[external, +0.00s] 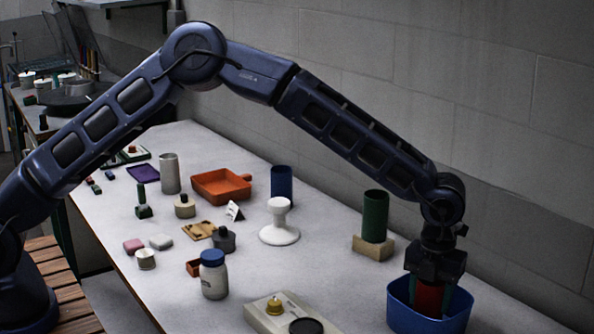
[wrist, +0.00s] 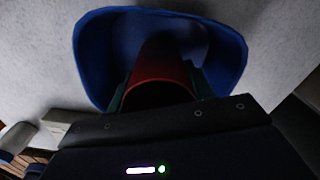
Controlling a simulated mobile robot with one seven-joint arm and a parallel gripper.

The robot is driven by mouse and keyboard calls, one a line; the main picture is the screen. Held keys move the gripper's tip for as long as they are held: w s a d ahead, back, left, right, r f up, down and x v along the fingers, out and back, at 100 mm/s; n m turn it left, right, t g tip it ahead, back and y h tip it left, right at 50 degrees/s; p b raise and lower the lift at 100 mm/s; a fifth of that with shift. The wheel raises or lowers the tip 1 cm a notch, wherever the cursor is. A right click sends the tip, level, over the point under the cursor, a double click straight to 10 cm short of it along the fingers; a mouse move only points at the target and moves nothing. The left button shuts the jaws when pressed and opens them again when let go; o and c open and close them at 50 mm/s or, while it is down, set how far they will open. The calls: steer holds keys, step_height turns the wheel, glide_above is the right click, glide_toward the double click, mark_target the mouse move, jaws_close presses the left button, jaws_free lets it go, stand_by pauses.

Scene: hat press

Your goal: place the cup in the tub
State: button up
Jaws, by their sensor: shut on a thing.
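The cup (external: 430,297) is a dark red cylinder, upright or nearly so, inside the outline of the blue tub (external: 400,316) at the front right of the table. My gripper (external: 432,283) points down over the tub and is shut on the cup, with a green finger on either side. In the wrist view the cup (wrist: 160,75) sits between the fingers (wrist: 160,88), with the blue tub (wrist: 90,50) around and beyond it. The cup's lower part is hidden by the tub wall in the external view. I cannot tell whether it touches the tub floor.
A green cylinder (external: 375,217) stands on a tan block (external: 365,247) just behind the tub. A pale box with a yellow knob (external: 262,314) lies to the left. A white stand (external: 279,225) and a blue-capped jar (external: 213,277) are farther left. The wall runs along the right.

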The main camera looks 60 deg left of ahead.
steer(key=shift+f, duration=0.1)
steer(key=o, duration=1)
